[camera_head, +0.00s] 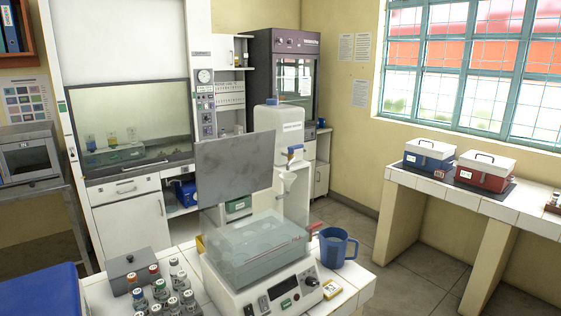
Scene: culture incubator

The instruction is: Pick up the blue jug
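The blue jug (336,249) stands upright on the near white-tiled bench, by its right edge. Its handle points right, and its open top shows. It is just right of a white water-bath-like device (258,292) with a clear tank. Neither of my grippers shows in the head view.
Several capped bottles (160,292) and a grey box (136,270) stand left of the device. A white dispenser (291,149) rises behind it. Open floor (428,262) separates this bench from the right-hand bench (474,200).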

